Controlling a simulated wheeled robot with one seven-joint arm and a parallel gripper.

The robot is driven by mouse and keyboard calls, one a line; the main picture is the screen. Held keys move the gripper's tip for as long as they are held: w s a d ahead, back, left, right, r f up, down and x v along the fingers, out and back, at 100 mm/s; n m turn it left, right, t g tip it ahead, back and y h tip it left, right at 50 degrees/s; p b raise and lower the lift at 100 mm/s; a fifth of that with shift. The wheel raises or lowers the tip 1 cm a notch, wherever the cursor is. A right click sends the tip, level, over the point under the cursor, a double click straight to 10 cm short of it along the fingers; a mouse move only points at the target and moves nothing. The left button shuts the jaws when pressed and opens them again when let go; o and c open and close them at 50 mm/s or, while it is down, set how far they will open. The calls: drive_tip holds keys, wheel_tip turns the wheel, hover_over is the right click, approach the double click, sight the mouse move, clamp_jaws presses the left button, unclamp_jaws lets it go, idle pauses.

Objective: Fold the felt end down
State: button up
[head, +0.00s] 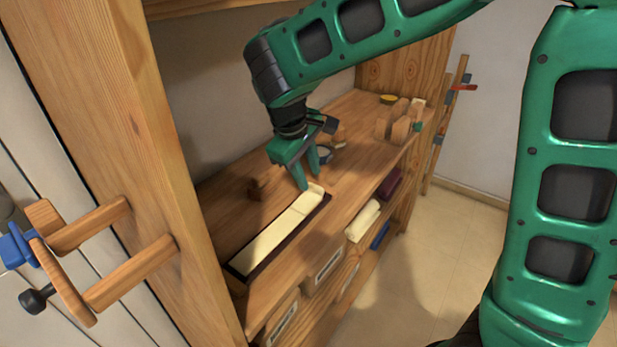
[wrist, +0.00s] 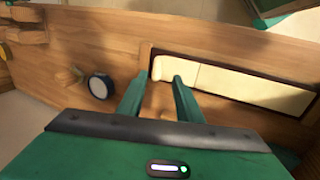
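A long cream strip (head: 272,236), which I take for the felt, lies along a dark narrow base (head: 252,272) on the wooden shelf. Its far end (head: 314,194) looks raised and rounded. In the wrist view the strip (wrist: 225,82) runs off to the right, and its raised end (wrist: 157,68) stands just beyond my fingertips. My green gripper (head: 308,182) points down beside that far end. In the wrist view its two fingers (wrist: 159,82) are apart, with bare wood showing between them. I cannot tell whether a finger touches the strip.
A round dark-rimmed tin (wrist: 100,86) stands near my gripper, partly hidden in the head view. Wooden blocks (head: 394,122) and a yellow dish (head: 388,99) sit farther back on the shelf. A wooden post (head: 125,130) with clamps rises at the left. Rolled cloths (head: 362,221) lie below.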

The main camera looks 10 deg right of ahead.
drive_tip(key=v, duration=0.8)
drive_tip(key=shift+r, duration=0.3)
drive_tip(key=shift+a, duration=0.1)
